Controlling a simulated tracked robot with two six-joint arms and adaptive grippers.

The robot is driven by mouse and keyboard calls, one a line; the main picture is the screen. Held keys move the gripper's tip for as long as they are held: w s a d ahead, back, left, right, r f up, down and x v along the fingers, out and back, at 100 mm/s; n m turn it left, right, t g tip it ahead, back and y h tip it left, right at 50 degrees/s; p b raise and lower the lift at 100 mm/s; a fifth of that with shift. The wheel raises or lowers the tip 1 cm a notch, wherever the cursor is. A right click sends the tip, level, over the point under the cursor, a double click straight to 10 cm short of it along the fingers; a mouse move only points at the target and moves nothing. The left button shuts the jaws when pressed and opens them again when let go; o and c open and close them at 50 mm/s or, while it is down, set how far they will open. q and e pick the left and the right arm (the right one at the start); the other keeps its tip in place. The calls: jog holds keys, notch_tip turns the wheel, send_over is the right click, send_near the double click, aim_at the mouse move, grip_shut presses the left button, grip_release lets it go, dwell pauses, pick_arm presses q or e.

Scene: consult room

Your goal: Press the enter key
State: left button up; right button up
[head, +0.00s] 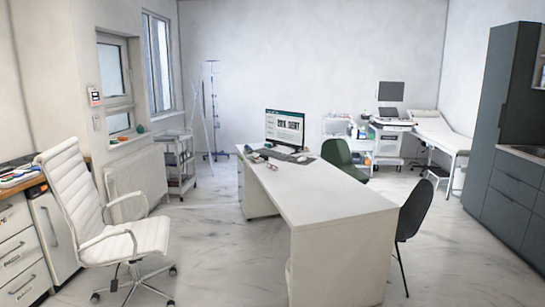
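A dark keyboard (291,157) lies on the far end of the white desk (325,195), in front of a monitor (285,128). The monitor is lit and shows a page with a large dark line of text that looks like "2016 SENT". The keyboard is far off and small, so I cannot make out the enter key. Neither of my grippers nor my arms show in the head view.
A white office chair (105,220) stands at the left. A green chair (342,158) and a dark chair (413,213) stand along the desk's right side. The floor between the white chair and the desk is open. Dark cabinets (505,130) line the right.

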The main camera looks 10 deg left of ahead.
pick_arm(q)
grip_shut()
dwell(1.1)
